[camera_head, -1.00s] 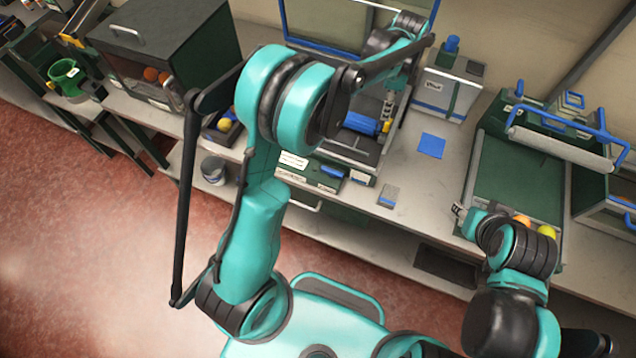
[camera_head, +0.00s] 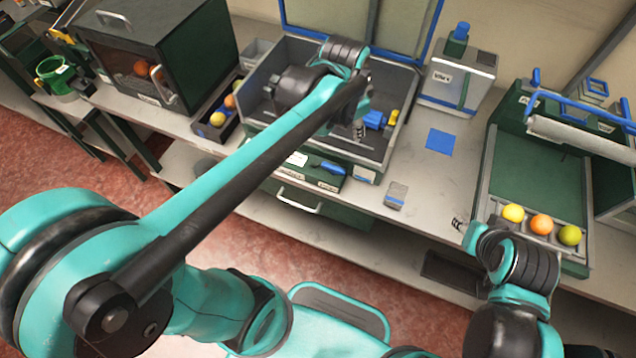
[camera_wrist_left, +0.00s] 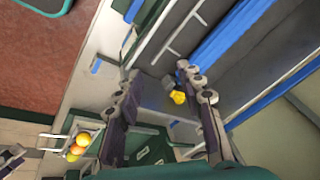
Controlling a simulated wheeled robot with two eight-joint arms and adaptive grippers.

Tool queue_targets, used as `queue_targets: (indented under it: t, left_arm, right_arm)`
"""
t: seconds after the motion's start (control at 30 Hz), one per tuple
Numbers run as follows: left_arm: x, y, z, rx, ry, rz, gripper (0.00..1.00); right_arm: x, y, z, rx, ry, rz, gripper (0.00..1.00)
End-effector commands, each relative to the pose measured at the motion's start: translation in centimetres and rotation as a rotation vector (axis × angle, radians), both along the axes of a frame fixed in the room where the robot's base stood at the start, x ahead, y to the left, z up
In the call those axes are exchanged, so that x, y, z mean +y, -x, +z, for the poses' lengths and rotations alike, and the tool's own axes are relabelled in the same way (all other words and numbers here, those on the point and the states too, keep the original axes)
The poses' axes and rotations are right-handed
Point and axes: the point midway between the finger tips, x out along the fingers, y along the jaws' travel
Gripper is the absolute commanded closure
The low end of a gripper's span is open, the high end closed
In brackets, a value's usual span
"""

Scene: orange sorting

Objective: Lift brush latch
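A blue brush-like part (camera_head: 375,119) with a yellow piece (camera_head: 393,117) beside it sits inside a grey open-topped box. In the left wrist view the yellow piece (camera_wrist_left: 178,97) shows between the fingers, with a long blue bar (camera_wrist_left: 235,42) to its right. I cannot tell which part is the latch. My left gripper (camera_head: 359,130) is over the box, beside the blue part. The left wrist view shows this gripper (camera_wrist_left: 158,72) open, with nothing clearly held. My right gripper (camera_head: 459,222) is by the bench's front edge, left of the green tray; its fingers are too small to read.
A green tray (camera_head: 535,172) at right holds three fruits (camera_head: 541,224) at its front. A white bin (camera_head: 455,77) with a blue-topped bottle stands behind. A blue square (camera_head: 438,142) lies on the bench. A dark cabinet (camera_head: 165,45) stands at left.

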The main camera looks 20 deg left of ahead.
Motion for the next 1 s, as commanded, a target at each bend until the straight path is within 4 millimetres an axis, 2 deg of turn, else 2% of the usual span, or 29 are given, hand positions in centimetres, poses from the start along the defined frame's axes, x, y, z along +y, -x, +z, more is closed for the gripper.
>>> queue_targets:
  t: [0.03, 0.27, 0.6, 0.8, 1.0]
  left_arm:
    - [0.3, 0.9, -0.8, -0.015, 0.012, 0.034, 0.62]
    - [1.5, 4.5, -2.9, -0.08, 0.075, 0.199, 0.62]
    - [2.8, 9.4, -7.2, -0.171, 0.181, 0.428, 0.62]
    - [3.3, 11.2, -9.1, -0.21, 0.23, 0.52, 0.62]
    - [3.5, 11.8, -9.8, -0.226, 0.252, 0.559, 0.62]
  right_arm:
    - [0.0, 0.0, -1.0, 0.0, 0.0, 0.0, 0.6]
    - [0.0, 0.0, -3.2, 0.0, 0.0, 0.0, 0.6]
    - [0.0, 0.0, -6.5, 0.0, 0.0, 0.0, 0.6]
    - [0.0, 0.0, -7.6, 0.0, 0.0, 0.0, 0.6]
    - [0.0, 0.0, -8.0, 0.0, 0.0, 0.0, 0.6]
